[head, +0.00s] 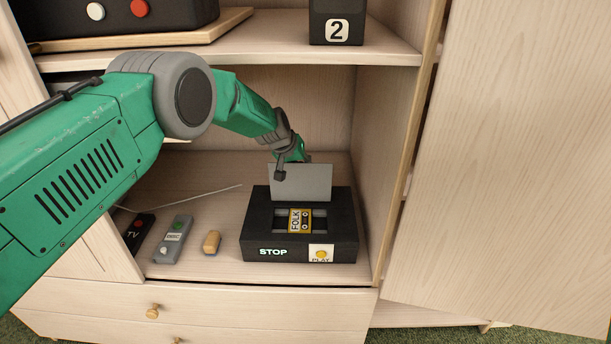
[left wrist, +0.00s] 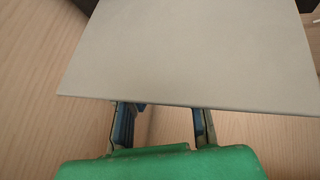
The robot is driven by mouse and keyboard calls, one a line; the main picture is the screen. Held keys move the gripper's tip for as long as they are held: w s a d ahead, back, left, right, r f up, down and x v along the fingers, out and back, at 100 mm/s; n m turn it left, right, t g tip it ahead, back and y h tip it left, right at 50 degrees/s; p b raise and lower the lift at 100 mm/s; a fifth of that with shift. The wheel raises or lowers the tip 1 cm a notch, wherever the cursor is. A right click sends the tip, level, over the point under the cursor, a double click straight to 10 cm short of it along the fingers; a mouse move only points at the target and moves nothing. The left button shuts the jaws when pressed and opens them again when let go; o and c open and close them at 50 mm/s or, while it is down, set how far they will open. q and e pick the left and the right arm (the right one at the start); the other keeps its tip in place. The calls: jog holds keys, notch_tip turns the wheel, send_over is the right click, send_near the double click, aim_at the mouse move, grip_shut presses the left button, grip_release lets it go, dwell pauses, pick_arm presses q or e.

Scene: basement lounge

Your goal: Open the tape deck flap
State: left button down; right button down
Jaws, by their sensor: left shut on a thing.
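The black tape deck (head: 255,227) sits on the cabinet shelf. Its grey flap (head: 303,183) stands raised, nearly upright, at the back of the deck. A yellow FOLK cassette (head: 299,220) lies in the uncovered slot. The deck's front shows a STOP label and a yellow PLAY button (head: 321,254). My left gripper (head: 290,160) is at the flap's upper edge, partly behind it, and is shut on it. In the left wrist view the flap (left wrist: 190,50) hides the fingertips of my left gripper (left wrist: 163,118). My right gripper is not in view.
Left of the deck lie a tan block (head: 212,242), a grey remote (head: 173,240) and a black TV remote (head: 138,232). The cabinet's side wall (head: 385,180) is close on the right. An upper shelf (head: 270,52) holds a black box marked 2 (head: 337,10).

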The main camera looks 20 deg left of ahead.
pick_arm(q)
jog(key=shift+w+a+r+b, duration=0.1)
jog(key=shift+w+a+b, duration=0.15)
jog(key=shift+w, duration=0.25)
jog(key=shift+w+a+r+b, duration=0.15)
jog(key=shift+w+b, duration=0.15)
jog(key=shift+w, duration=0.2)
jog(key=shift+a+f, duration=0.15)
jog(key=shift+f, duration=0.05)
dwell(0.4)
jog(key=c, duration=1.4)
grip_release()
jog(key=shift+s+f, duration=0.15)
